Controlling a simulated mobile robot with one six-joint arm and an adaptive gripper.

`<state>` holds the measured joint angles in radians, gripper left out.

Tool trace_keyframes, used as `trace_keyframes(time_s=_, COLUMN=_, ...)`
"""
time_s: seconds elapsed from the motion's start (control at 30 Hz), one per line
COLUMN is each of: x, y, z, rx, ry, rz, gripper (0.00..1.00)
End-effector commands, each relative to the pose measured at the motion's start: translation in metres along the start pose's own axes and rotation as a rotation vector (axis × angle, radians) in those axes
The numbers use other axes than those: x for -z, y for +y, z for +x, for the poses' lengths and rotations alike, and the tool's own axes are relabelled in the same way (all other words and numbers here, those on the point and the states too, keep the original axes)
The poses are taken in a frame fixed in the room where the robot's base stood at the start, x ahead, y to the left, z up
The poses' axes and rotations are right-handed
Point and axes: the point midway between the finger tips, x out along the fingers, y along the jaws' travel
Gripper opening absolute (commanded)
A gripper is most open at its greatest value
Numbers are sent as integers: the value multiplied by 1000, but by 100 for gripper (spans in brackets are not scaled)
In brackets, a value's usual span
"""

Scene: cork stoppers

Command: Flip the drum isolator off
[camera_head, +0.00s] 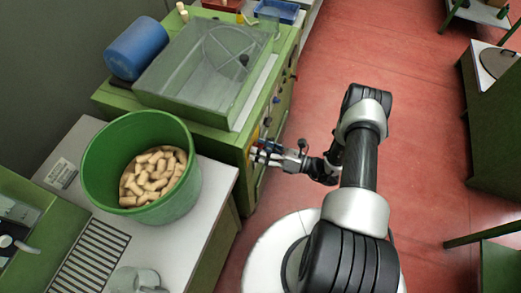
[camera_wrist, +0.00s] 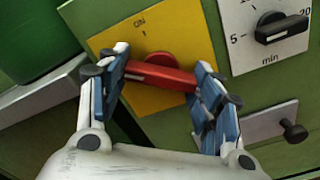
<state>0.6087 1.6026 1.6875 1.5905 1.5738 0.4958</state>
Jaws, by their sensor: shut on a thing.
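The drum isolator is a red rotary handle (camera_wrist: 160,76) on a yellow plate (camera_wrist: 178,38), seen in the wrist view. The handle lies nearly level, tilted slightly down to the right. A small dark label stands above it on the plate. My gripper (camera_wrist: 160,84) has its two blue-padded fingers on either end of the handle and is shut on it. In the head view my gripper (camera_head: 262,154) reaches the front of the green machine (camera_head: 243,140), and the handle is hidden there.
A black timer knob (camera_wrist: 282,29) on a white plate sits to the right of the isolator. A metal plate with a black knob (camera_wrist: 294,132) is below it. A green tub of corks (camera_head: 97,165) stands on the bench at left. Red floor is open to the right.

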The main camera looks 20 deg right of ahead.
Motion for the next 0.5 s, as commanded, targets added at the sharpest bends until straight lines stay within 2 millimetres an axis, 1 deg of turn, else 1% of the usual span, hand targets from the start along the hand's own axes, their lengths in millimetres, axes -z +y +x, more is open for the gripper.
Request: trace_keyframes(time_s=0.5, x=0, y=-2, z=0, rx=-1, ry=0, rz=-420, gripper=36)
